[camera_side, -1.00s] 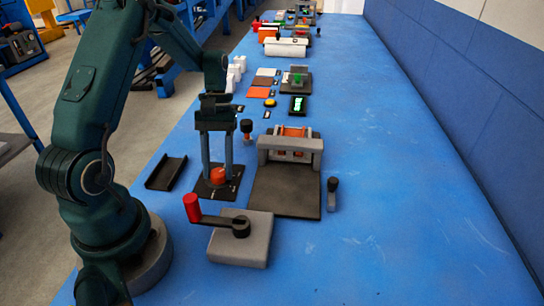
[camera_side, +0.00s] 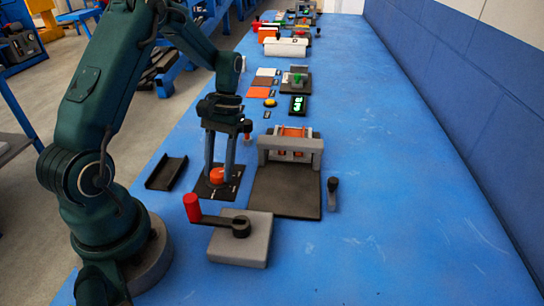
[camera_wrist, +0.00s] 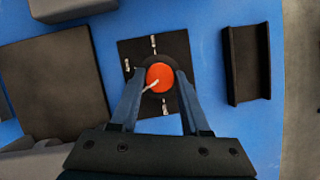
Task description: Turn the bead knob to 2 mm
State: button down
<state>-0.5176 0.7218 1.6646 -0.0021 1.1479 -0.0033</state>
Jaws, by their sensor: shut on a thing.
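The bead knob (camera_wrist: 160,73) is round and orange on a dark collar, set on a black plate (camera_wrist: 137,51) with several white marks. Its white pointer line runs to the lower left in the wrist view, between the left mark and the bottom mark. The knob also shows in the side view (camera_side: 217,175). My gripper (camera_wrist: 160,80) points down over the plate, with one finger on each side of the knob, shut on it. I cannot read the labels at the marks.
Left of the plate in the side view lies a dark open tray (camera_side: 166,173). To the right stands a grey press with a dark bed (camera_side: 285,190). In front is a grey block (camera_side: 240,250) with a red-handled crank (camera_side: 193,208). The far right of the blue table is clear.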

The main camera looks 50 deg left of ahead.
jog(key=shift+c, duration=1.9)
grip_release()
jog(key=shift+v, duration=2.65)
